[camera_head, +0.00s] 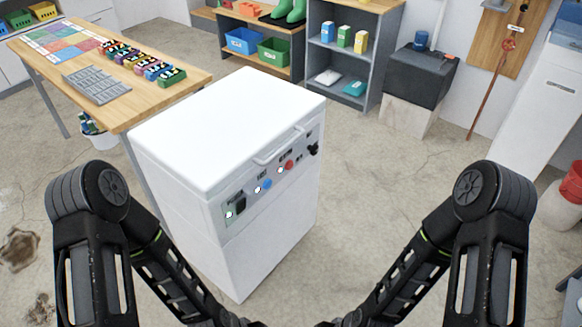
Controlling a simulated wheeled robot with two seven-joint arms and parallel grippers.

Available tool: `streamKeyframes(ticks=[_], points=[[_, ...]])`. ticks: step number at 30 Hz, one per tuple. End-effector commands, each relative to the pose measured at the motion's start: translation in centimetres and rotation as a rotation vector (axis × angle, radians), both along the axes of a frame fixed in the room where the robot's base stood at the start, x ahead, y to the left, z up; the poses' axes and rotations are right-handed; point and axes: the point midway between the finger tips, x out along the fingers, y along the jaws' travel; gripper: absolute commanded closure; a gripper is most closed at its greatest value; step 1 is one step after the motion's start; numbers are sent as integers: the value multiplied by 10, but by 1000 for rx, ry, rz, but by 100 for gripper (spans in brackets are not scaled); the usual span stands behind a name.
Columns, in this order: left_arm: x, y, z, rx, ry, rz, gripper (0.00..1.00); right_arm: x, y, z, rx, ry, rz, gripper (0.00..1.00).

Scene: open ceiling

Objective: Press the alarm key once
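A white chest-like machine (229,127) with a lid and a front handle stands in front of me. Its sloped front panel (262,206) carries a black rocker-like switch (240,202), a blue round button (267,184), a red round button (289,165) and a black knob (314,149). Small white lights sit beside several of these controls. The labels are too small to read, so I cannot tell for certain which one is the alarm key. My two forearms run down to the bottom middle, apart from the machine. Both grippers lie beyond the bottom edge.
A wooden table (150,98) with a grey tray (97,84) and colourful items stands at the left, close behind the machine. A white bucket (97,139) sits under it. Shelves and a dark bin (415,77) line the back. The floor to the machine's right is clear.

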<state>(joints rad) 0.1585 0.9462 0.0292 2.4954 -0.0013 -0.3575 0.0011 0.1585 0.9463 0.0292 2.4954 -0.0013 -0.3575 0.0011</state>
Motion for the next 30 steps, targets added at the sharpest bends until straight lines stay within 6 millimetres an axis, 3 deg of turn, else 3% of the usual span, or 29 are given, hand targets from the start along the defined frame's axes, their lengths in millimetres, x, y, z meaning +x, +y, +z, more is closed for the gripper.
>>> streamKeyframes(ticks=[10,30], points=[[0,0,0,0,0,0,100,0,0,0,0,0,0,100],[0,0,0,0,0,0,100,0,0,0,0,0,0,100]])
